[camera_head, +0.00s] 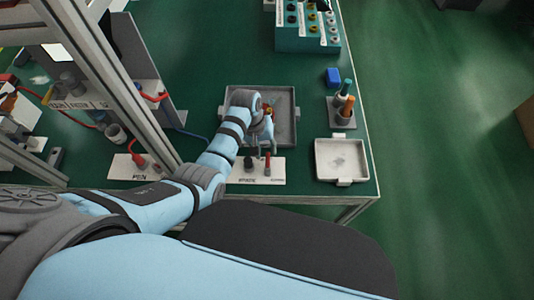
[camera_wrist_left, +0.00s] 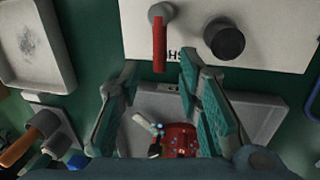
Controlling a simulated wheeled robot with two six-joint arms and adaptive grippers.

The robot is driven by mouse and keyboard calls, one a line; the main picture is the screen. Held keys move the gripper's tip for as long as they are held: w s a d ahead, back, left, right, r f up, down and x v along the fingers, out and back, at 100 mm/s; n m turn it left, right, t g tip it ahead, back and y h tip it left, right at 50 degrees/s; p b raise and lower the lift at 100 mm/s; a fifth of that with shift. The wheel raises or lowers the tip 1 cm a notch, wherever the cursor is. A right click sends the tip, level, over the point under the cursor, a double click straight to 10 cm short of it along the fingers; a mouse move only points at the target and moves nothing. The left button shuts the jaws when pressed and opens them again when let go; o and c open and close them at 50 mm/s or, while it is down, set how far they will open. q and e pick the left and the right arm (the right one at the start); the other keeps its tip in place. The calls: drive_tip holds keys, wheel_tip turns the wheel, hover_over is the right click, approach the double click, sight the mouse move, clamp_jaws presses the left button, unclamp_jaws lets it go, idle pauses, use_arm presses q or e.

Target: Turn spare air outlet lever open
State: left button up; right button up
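A white panel (camera_head: 240,178) with partly readable lettering lies at the table's front edge. It carries a small red lever (camera_head: 267,161) and a dark round knob (camera_head: 248,163). In the left wrist view the red lever (camera_wrist_left: 159,45) hangs straight down from a grey round pivot, beside the black knob (camera_wrist_left: 224,40). My left gripper (camera_head: 263,143) is over the panel's far edge. In the left wrist view its teal-padded fingers (camera_wrist_left: 158,70) are spread apart, with the lever's free end between the tips. I cannot tell whether they touch it. My right gripper is in neither view.
A grey tray (camera_head: 291,115) with a red item lies beyond the panel. A smaller pale tray (camera_head: 341,176) and a holder (camera_head: 341,121) with orange and teal handles stand right. A blue block (camera_head: 332,76) lies farther back. A metal frame post (camera_head: 120,90) rises left.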

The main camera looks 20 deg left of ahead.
use_arm(q)
drive_tip(key=shift+w+d+f, duration=0.1)
drive_tip(key=shift+d+f, duration=0.05)
drive_tip(key=shift+f, duration=0.45)
drive_tip(key=shift+d+f, duration=0.1)
drive_tip(key=shift+f, duration=0.45)
clamp_jaws()
